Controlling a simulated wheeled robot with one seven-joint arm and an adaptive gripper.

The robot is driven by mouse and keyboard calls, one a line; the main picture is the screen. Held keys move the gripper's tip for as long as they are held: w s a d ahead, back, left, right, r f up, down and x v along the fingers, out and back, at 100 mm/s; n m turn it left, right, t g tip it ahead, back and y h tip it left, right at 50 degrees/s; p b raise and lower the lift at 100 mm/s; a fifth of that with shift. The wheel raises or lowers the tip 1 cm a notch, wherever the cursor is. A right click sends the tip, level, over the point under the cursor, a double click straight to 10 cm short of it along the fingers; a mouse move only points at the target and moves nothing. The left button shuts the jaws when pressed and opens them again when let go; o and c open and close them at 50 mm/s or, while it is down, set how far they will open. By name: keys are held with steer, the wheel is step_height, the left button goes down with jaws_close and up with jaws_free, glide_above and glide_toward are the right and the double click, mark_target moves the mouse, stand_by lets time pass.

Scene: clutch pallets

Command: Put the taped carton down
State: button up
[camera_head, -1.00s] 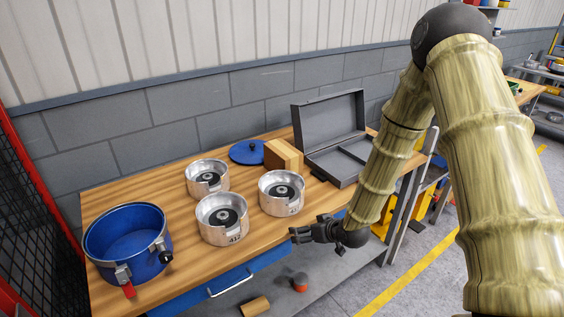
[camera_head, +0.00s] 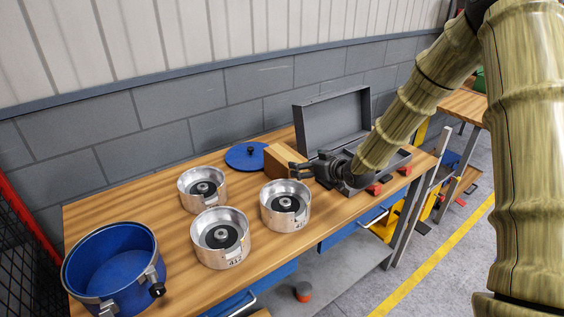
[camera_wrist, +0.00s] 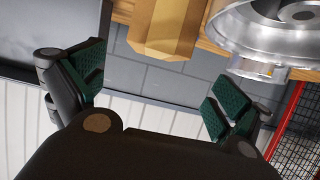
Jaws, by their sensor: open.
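My gripper (camera_head: 295,170) is beside the carton's right side, low over the table. In the wrist view my gripper (camera_wrist: 158,88) has its two green-padded fingers wide apart, with nothing between them. The carton lies beyond the fingertips there. Contact between fingers and carton cannot be told.
Silver pots (camera_head: 222,258) stand left and in front of the carton. A blue lid (camera_head: 246,158) lies just left of it, and a blue pot (camera_head: 112,270) is at the near left. The open grey case (camera_head: 335,120) stands behind my gripper.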

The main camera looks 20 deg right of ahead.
mark_target(286, 155)
steer(key=x, duration=0.2)
steer(key=p+x, duration=0.1)
steer(key=shift+w+a+r, duration=0.1)
steer(key=shift+w+r, duration=0.1)
steer(key=shift+w, duration=0.1)
steer(key=x, duration=0.2)
steer(key=shift+w+f, duration=0.25)
steer(key=shift+w+a+r+p, duration=0.15)
steer(key=shift+w+p, duration=0.2)
steer(key=shift+p, duration=0.25)
steer(key=p+x, duration=0.1)
steer(key=x, duration=0.2)
steer(key=shift+w+r+p, duration=0.15)
steer(key=shift+r+p, duration=0.1)
steer(key=shift+p, duration=0.1)
steer(key=shift+x, duration=0.8)
steer(key=c, duration=2)
